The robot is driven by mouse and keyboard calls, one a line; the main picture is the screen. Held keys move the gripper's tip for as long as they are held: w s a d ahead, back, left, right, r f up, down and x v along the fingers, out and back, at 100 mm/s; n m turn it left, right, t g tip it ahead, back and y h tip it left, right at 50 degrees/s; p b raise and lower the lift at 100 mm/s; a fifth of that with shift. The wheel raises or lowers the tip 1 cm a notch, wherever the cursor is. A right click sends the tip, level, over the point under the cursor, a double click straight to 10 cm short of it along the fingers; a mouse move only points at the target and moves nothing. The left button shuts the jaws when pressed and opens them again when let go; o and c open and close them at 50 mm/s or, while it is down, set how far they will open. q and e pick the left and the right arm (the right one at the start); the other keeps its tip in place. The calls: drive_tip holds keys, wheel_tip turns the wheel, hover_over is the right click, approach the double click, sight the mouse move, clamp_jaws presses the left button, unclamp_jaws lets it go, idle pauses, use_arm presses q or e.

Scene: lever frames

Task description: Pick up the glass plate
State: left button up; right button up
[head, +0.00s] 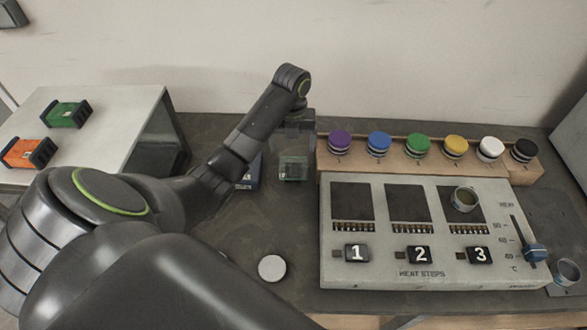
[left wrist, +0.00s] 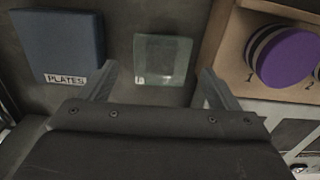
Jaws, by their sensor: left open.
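The glass plate (left wrist: 163,58) is a clear, greenish square with a small white mark in its lower left corner. In the left wrist view it lies just beyond and between my fingers, and it also shows in the head view (head: 293,171). My left gripper (left wrist: 158,82) is open and empty, with one finger on each side of the plate's near edge. In the head view the left gripper (head: 296,143) hangs above the plate; its fingers are hard to make out. I cannot tell the exact height gap. My right gripper is not in view.
A dark blue block labelled PLATES (left wrist: 58,45) lies left of the plate. A wooden rack (head: 330,160) with several coloured-lid jars stands to the right, behind the heat-steps panel (head: 420,273). A white disc (head: 271,268) lies in front. A side table (head: 110,107) stands left.

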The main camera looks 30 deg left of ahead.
sight(293, 163)
use_arm(q)
drive_tip(key=shift+f+b, duration=0.3)
drive_tip(key=shift+f, duration=0.3)
drive_tip(key=shift+d+f+b, duration=0.1)
drive_tip(key=shift+f+b, duration=0.4)
drive_tip(key=shift+f, duration=0.1)
drive_tip(key=shift+f+p, duration=0.7)
drive_tip(key=shift+f, duration=0.85)
drive_tip(key=c, duration=0.8)
